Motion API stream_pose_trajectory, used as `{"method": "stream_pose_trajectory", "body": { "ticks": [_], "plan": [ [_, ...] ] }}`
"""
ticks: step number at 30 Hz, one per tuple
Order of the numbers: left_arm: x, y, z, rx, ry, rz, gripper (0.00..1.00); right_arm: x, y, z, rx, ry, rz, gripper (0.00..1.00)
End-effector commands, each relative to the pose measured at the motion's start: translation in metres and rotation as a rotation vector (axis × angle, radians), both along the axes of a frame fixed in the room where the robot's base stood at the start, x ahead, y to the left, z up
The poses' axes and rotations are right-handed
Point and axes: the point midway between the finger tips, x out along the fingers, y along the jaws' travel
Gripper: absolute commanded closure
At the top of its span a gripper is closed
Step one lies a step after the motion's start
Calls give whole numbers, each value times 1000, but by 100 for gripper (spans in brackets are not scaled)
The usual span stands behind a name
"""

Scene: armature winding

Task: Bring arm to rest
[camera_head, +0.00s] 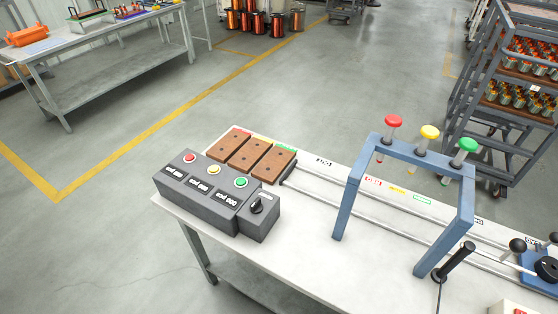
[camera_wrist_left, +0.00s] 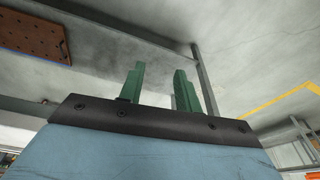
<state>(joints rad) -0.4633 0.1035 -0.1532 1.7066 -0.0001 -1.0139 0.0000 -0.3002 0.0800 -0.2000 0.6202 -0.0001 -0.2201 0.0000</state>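My left gripper (camera_wrist_left: 155,88) shows in the left wrist view as two green fingers standing apart with nothing between them. Behind the fingers is grey floor with a grey metal post and rail. Neither gripper shows in the head view. The white workbench (camera_head: 310,243) in the head view carries a dark grey control box (camera_head: 213,198) with red, yellow and green buttons and a black knob. Neither arm is in the head view.
Three brown blocks (camera_head: 250,155) with holes lie behind the control box. A blue frame (camera_head: 409,158) holds red, yellow and green knobs over rails. A rack (camera_head: 505,90) of copper-coloured parts stands at right, another table (camera_head: 110,65) at back left. Floor between is clear.

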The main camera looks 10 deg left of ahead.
Motion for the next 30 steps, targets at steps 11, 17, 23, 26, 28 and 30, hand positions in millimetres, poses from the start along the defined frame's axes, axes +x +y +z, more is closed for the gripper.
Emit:
{"method": "stream_pose_trajectory", "body": {
  "ticks": [11,17,23,26,28,30],
  "plan": [
    [-89,13,-201,10,82,-16,66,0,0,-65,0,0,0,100],
    [-145,24,-262,15,113,-23,66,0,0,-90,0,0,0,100],
    [-174,30,-283,18,125,-28,66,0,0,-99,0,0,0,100],
    [-178,31,-285,18,127,-29,66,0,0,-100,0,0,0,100],
    [-178,31,-285,18,127,-29,66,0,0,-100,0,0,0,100],
    [-178,31,-285,18,127,-29,66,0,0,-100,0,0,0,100]
  ]
}}
